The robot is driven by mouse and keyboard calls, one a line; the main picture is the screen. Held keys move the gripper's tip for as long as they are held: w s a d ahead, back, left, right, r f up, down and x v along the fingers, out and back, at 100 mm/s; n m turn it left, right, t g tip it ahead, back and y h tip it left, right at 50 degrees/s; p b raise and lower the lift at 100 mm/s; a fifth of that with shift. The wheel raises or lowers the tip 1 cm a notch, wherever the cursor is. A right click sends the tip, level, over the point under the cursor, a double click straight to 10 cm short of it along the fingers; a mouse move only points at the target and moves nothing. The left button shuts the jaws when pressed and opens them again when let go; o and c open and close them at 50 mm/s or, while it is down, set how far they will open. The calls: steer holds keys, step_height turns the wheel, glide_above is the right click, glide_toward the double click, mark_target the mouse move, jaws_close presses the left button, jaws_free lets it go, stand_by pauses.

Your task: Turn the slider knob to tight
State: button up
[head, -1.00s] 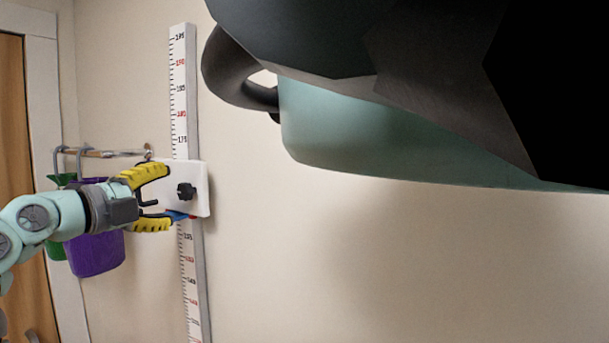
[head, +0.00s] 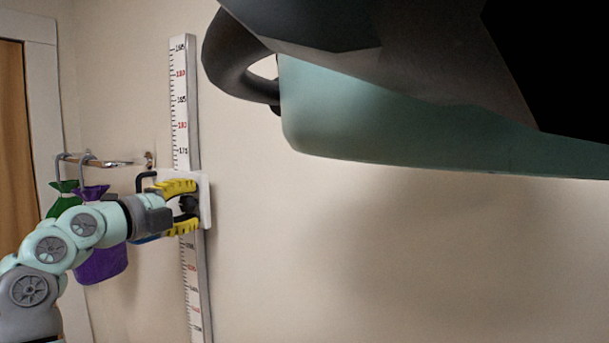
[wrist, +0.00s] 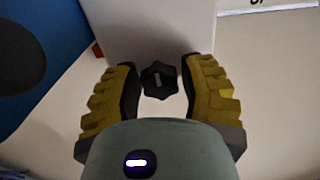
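The slider knob (head: 188,204) is small, black and lobed, on the front of a white slider block (head: 205,199) on the wall. In the wrist view the knob (wrist: 159,80) has a short white mark on its face. My gripper (head: 194,206) has yellow ridged fingers, one above and one below the knob in the head view. In the wrist view the fingers of my gripper (wrist: 160,85) are apart on both sides of the knob, with a gap on each side. The gripper is open and holds nothing.
The slider block sits on a tall white measuring ruler (head: 184,105). To the left, a purple bag (head: 101,263) and a green bag (head: 62,202) hang from a wall rail (head: 105,160). A wooden door (head: 14,150) is at the far left. Wall right of the ruler is bare.

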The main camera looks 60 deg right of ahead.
jaws_close()
steer(key=shift+f+b, duration=0.1)
steer(key=shift+b, duration=0.3)
steer(key=b, duration=0.1)
steer(key=m+b, duration=0.1)
steer(key=b, duration=0.1)
steer(key=shift+f+m, duration=0.25)
steer(key=shift+m, duration=0.05)
steer(key=m+b, duration=0.1)
steer(key=b, duration=0.2)
steer(key=shift+m, duration=0.4)
steer(key=m+b, duration=0.3)
steer(key=b, duration=0.1)
steer(key=shift+r+m+b, duration=0.1)
steer(key=shift+m+b, duration=0.2)
steer(key=m+b, duration=0.1)
steer(key=m, duration=0.3)
steer(key=shift+r+b, duration=0.2)
steer(key=shift+b, duration=0.1)
steer(key=m, duration=0.6)
steer(key=shift+m, duration=0.4)
